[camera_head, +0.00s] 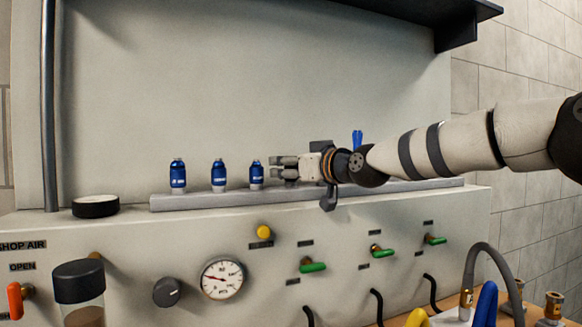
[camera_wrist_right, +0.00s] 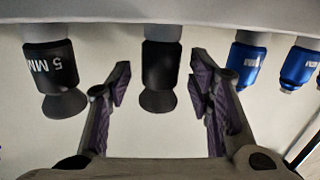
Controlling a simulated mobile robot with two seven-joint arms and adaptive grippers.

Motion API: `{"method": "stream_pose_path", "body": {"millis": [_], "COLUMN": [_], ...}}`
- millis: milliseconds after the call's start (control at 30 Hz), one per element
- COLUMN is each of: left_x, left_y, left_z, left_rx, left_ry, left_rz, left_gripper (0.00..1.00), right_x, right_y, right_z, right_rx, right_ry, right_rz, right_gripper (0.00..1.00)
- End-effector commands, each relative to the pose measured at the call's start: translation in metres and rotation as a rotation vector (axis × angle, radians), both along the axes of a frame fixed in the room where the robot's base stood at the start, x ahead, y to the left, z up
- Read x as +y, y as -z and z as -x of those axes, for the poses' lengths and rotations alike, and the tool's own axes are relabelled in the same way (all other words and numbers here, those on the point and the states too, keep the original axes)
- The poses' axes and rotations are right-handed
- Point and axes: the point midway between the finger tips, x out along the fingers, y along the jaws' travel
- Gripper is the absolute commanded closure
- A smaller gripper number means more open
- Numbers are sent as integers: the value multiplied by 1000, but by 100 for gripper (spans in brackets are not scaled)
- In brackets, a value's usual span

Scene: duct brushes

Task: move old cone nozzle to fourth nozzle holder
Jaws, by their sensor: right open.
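My right gripper (camera_head: 285,168) is open at the grey rail, just right of the third blue nozzle. In the right wrist view its two purple-padded fingers (camera_wrist_right: 162,88) stand on either side of a black cone-shaped nozzle (camera_wrist_right: 160,70), with a gap on each side. A second black flared nozzle (camera_wrist_right: 52,75), marked "5 M…", is left of it. Which one is the old cone nozzle I cannot tell. The nozzles sit on grey holders along the rail (camera_head: 215,200). The gripper and arm hide part of the rail in the head view. My left gripper is not in view.
Several blue nozzles line the rail, including a left one (camera_head: 178,175), a middle one (camera_head: 218,176) and a right one (camera_head: 256,175). A black round lid (camera_head: 96,206) lies on the ledge left of the rail. A gauge (camera_head: 222,278) and green levers are on the panel below.

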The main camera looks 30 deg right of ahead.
Motion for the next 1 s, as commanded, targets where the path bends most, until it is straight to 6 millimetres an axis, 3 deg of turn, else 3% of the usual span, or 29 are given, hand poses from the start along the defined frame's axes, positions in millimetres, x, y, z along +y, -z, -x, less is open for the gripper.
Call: {"method": "stream_pose_path", "body": {"millis": [300, 500, 1000], "left_x": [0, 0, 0], "left_y": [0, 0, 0], "left_z": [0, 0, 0], "left_rx": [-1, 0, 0], "left_ry": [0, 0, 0], "left_rz": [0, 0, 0], "left_gripper": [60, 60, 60], "right_x": [0, 0, 0], "right_y": [-63, -92, -99], "right_z": [0, 0, 0], "right_rx": [-7, -5, -3], "right_ry": [2, 1, 0], "right_rz": [0, 0, 0], "right_gripper": [53, 53, 53]}}
